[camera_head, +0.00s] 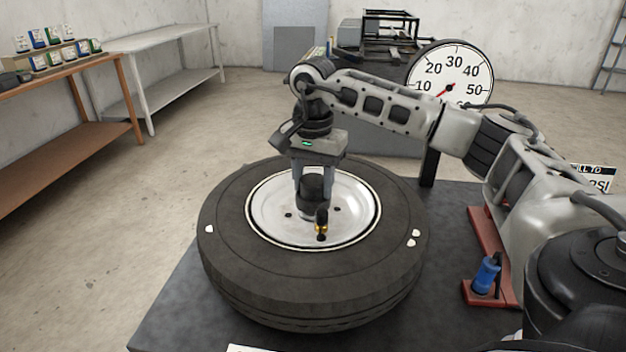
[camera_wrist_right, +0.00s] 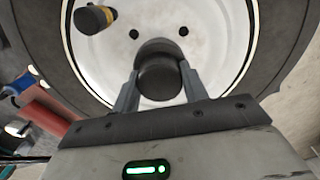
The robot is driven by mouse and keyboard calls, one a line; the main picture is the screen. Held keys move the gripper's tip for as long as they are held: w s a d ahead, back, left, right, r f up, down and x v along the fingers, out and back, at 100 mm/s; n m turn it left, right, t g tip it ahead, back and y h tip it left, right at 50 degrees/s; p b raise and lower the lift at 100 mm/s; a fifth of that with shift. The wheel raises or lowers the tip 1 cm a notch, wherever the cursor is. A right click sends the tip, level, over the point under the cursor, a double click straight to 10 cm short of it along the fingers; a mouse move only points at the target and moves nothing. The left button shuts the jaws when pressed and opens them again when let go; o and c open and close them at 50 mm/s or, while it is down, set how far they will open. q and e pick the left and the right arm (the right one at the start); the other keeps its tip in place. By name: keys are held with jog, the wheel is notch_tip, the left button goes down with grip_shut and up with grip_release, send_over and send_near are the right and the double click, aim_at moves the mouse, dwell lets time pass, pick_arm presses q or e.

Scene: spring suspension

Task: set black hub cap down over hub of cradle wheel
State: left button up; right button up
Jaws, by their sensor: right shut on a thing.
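The cradle wheel (camera_head: 313,285) lies flat on the dark table, its white rim (camera_head: 352,222) facing up. My right gripper (camera_head: 315,192) points down over the middle of the rim. It is shut on the black hub cap (camera_head: 311,187), which also shows between the fingers in the right wrist view (camera_wrist_right: 160,80). The cap is at the hub, in the centre of the rim. The hub itself is hidden, and I cannot tell whether the cap touches it. My left gripper is not in view.
A pressure gauge (camera_head: 452,75) stands behind the wheel. A red stand with a blue-handled tool (camera_head: 487,275) is at the right. The table (camera_head: 180,320) is bare at the front left.

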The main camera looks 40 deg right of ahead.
jog(key=shift+f+b, duration=0.35)
jog(key=shift+f, duration=0.15)
jog(key=shift+f+b, duration=0.45)
jog(key=shift+f, duration=0.3)
jog(key=o, duration=1.1)
jog(key=shift+r+p, duration=0.7)
jog(key=shift+r, duration=0.1)
notch_tip(320, 180, up, 6)
jog(key=p, duration=0.4)
jog(key=shift+f+p, duration=0.15)
jog(key=shift+p, duration=0.15)
jog(key=shift+f, duration=0.1)
